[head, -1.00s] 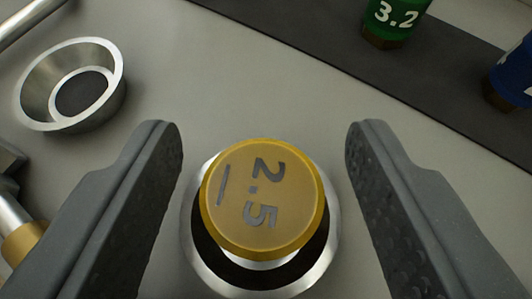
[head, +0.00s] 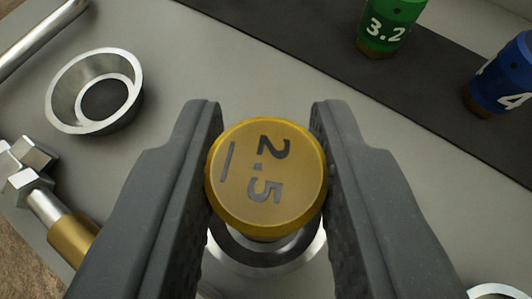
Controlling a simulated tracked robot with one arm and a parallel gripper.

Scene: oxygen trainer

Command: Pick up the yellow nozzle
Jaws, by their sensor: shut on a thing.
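The yellow nozzle (head: 266,180) is a round cap marked 2.5, seen from above in the middle of the head view. My gripper (head: 267,150) is shut on it, with one dark grey finger on each side. Below the nozzle is a silver ring-shaped holder (head: 285,262), partly hidden by the nozzle and the fingers. The nozzle appears over this holder; I cannot tell whether its lower end is still inside it.
An empty silver cup (head: 62,98) is at the upper left. A metal fitting with a brass-coloured part (head: 72,238) lies at the left. A green nozzle marked 3.2 (head: 386,20) and a blue nozzle (head: 503,75) stand on the dark strip (head: 290,35). Grey surface lies clear between.

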